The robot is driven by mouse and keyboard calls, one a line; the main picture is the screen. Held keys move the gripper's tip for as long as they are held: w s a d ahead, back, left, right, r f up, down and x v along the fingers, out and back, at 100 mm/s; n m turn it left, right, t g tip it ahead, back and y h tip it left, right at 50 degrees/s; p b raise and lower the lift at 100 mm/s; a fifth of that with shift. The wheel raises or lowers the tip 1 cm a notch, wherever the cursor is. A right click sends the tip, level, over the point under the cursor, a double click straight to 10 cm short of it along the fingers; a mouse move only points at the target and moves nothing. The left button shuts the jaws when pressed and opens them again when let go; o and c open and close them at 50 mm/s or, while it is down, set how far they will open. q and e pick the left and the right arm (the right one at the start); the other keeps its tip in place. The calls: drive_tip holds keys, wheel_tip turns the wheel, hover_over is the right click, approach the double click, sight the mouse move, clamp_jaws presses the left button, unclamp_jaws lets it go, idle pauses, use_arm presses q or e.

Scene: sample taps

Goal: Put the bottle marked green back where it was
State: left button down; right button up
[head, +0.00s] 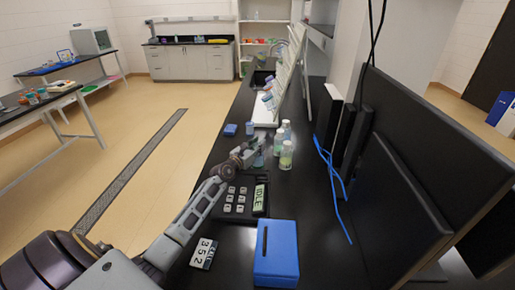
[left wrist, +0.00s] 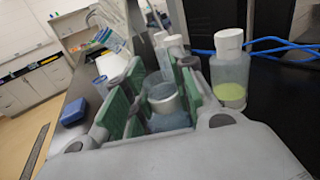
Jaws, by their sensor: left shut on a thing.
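My left gripper (head: 250,150) is shut on a translucent bluish bottle (head: 260,159), which also shows between the green finger pads in the left wrist view (left wrist: 167,106). The bottle is upright with a pale grey top; no colour mark on it can be made out. Just right of the gripper stands a white-capped bottle with a yellow-green band low down (head: 286,156), clear in the left wrist view (left wrist: 230,72). Two more white-capped bottles (head: 278,142) (head: 287,128) stand just behind it. My right gripper is not in view.
A keypad box with a display reading IDLE (head: 260,198) lies under my left forearm. A blue box (head: 276,252) and a number card (head: 203,253) are nearer. A small blue block (head: 230,130), a white rack (head: 266,108), blue cables (head: 335,180) and dark monitors (head: 395,195) surround the bench.

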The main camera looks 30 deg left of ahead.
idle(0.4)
use_arm(q)
drive_tip(key=c, duration=1.2)
unclamp_jaws()
drive_tip(key=shift+f, duration=0.15)
drive_tip(key=shift+r, duration=0.2)
drive_tip(key=shift+s+a, duration=0.2)
drive_tip(key=shift+s, duration=2.8)
drive_tip(key=shift+s+a, duration=0.2)
drive_tip(key=shift+s, duration=2.75)
